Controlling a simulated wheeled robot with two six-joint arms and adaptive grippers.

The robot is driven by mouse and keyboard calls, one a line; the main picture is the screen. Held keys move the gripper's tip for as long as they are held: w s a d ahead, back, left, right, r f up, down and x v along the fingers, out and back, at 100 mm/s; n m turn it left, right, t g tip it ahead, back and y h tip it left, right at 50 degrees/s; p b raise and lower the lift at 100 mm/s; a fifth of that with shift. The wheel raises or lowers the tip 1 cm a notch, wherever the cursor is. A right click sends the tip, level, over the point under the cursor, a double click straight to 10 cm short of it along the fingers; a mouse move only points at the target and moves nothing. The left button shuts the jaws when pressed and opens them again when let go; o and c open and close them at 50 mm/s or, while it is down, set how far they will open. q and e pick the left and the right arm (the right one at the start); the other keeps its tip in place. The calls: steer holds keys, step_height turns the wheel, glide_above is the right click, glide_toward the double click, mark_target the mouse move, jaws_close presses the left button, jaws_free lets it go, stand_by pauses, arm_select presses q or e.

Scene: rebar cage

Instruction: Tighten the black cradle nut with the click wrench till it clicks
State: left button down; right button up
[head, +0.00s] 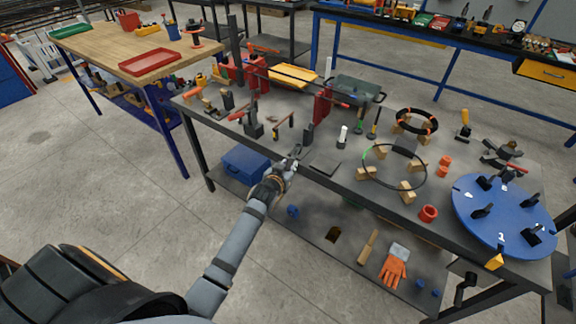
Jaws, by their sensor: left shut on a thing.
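My left gripper (291,161) is at the front edge of the dark workbench (338,178), left of a flat dark plate. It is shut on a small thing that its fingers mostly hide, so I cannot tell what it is. I cannot make out which part is the black cradle nut. A red-handled tool (237,116) lies by the left holders; I cannot tell whether it is the click wrench. My right gripper is not in view.
Red stands (322,106) hold long bars at the back. A wire ring (421,172) on wooden blocks and a blue disc (503,216) with black clamps fill the right. An orange glove (393,268) and a blue box (245,165) lie on the lower shelf.

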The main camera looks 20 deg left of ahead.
arm_select(q)
steer(key=shift+f+b, duration=0.65)
steer(key=shift+f, duration=0.45)
stand_by(0.4)
steer(key=shift+a+m+h+p, duration=0.5)
steer(key=shift+a+h+p, duration=0.15)
steer(key=shift+p, duration=0.3)
steer(key=a+m+h+b, duration=0.1)
steer(key=b, duration=0.4)
steer(key=a+m+h+b, duration=0.2)
steer(key=b, duration=0.3)
steer(key=w+a+m+g+h+b, duration=0.1)
steer(key=a+m+h+b, duration=0.1)
steer(key=b, duration=0.4)
steer(key=shift+a+f+h, duration=0.1)
steer(key=shift+a+h, duration=0.05)
steer(key=shift+h, duration=0.1)
stand_by(2.6)
steer(key=shift+w, duration=0.1)
steer(key=shift+b, duration=0.35)
